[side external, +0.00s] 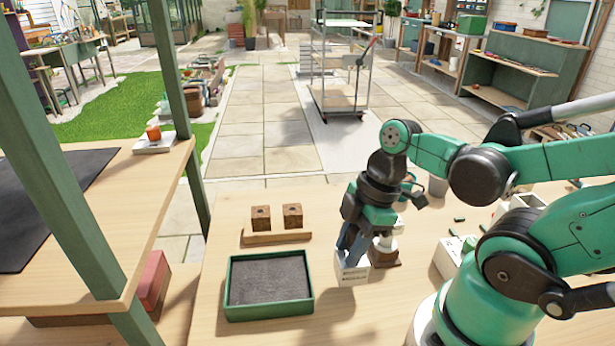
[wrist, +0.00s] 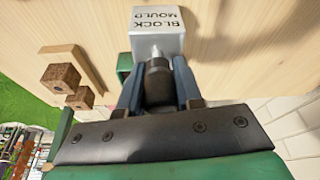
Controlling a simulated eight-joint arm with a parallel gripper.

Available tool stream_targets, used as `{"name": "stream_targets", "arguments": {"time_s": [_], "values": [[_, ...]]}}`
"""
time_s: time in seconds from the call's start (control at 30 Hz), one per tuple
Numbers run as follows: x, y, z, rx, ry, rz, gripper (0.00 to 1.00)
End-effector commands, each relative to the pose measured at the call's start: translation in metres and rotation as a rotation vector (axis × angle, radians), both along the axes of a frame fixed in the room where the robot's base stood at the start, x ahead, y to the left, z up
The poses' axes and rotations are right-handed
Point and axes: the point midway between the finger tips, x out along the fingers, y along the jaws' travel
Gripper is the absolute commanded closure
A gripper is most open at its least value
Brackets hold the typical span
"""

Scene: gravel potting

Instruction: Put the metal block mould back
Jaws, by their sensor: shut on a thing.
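The metal block mould (wrist: 158,42) is a pale box lettered BLOCK MOULD, with a dark round handle. In the wrist view my gripper (wrist: 157,85) has one blue-grey finger on each side of that handle and is shut on it. In the side view my gripper (side external: 352,242) points down and the mould (side external: 352,273) hangs below it, just right of the green tray (side external: 268,312). I cannot tell whether the mould touches the table. A brown stand (side external: 385,259) with a white piece on it is close behind and right of the mould, partly hidden by my gripper.
Dark soil (side external: 268,280) fills the green tray. Two brown blocks with holes (side external: 261,218) (side external: 292,215) stand at a wooden strip (side external: 277,237) behind it. A white box (side external: 447,258) and small green pieces lie right. The wooden table (side external: 228,232) is bare at the left.

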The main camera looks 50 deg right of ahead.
Motion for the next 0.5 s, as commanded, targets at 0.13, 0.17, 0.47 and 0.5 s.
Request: {"name": "stream_targets", "arguments": {"time_s": [0.13,0.17,0.47,0.5], "values": [[0.002,0.0,-0.013,0.0,0.0,0.0,1.0],[0.002,0.0,-0.015,0.0,0.0,0.0,1.0],[0.0,0.0,-0.029,0.0,0.0,0.0,1.0],[0.0,0.0,-0.03,0.0,0.0,0.0,1.0]]}}
